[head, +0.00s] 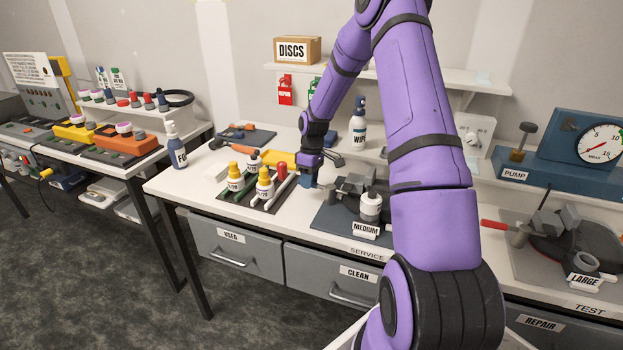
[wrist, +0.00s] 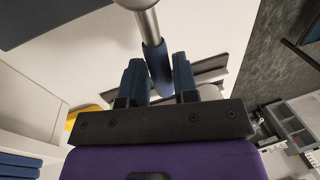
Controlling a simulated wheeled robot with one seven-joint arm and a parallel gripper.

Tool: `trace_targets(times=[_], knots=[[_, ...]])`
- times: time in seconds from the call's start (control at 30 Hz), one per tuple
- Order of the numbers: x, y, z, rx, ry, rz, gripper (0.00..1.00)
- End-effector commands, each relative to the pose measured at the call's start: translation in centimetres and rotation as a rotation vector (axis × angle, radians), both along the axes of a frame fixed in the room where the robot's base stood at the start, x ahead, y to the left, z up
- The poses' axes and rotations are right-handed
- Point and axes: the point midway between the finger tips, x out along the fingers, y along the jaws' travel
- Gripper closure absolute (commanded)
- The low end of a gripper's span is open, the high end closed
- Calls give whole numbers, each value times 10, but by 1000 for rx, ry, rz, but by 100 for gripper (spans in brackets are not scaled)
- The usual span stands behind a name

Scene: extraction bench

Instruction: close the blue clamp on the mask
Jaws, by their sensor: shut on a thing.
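The blue clamp's handle shows in the wrist view as a metal rod with a dark blue grip (wrist: 158,68), between my gripper's fingers (wrist: 158,82). My gripper is shut on this grip. In the head view my gripper (head: 307,179) is low over the bench, at the left side of the mat (head: 325,217) marked MEDIUM. The grey clamp and mask assembly (head: 352,186) stands on that mat, with a pale cylinder (head: 371,207) at its front. My arm hides part of it, and the mask's outline is hard to make out. The handle is mostly hidden in the head view.
A dark tray (head: 249,204) with yellow-capped and red-capped bottles is close left of my gripper. A WIPE bottle (head: 359,128) stands behind. A LARGE mask with a red-handled clamp (head: 505,231) is at right. Bare bench shows at the left front.

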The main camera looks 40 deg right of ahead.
Motion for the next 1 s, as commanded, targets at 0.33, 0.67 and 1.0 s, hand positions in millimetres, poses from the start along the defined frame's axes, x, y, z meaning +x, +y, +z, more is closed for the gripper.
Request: trace_targets(times=[0.33,0.67,1.0], knots=[[-2,5,0,0,-1,76,100],[-3,6,0,0,0,83,100],[-3,5,0,0,0,80,48]])
